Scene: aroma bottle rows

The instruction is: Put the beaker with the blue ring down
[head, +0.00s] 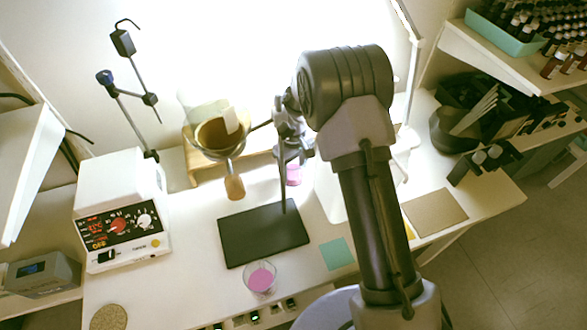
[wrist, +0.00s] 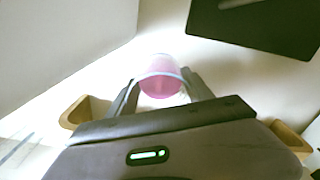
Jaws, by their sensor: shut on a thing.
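A clear beaker with pink contents (wrist: 162,85) sits between the fingers of my gripper (wrist: 161,92) in the wrist view. A pale bluish band shows around its rim. My gripper is shut on it. In the head view a pink patch of this beaker (head: 293,175) shows behind the stand rod, left of my arm; my gripper there is mostly hidden by my arm and the stand's clamp. I cannot tell whether its bottom touches the table. A second clear beaker with pink contents (head: 261,278) stands at the front of the table.
A black stand base (head: 250,243) with an upright rod lies mid-table. A glass funnel (head: 220,137) hangs by a wooden rack. A white control box (head: 122,215) stands left. A teal square (head: 336,254) and a tan mat (head: 434,212) lie to the right.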

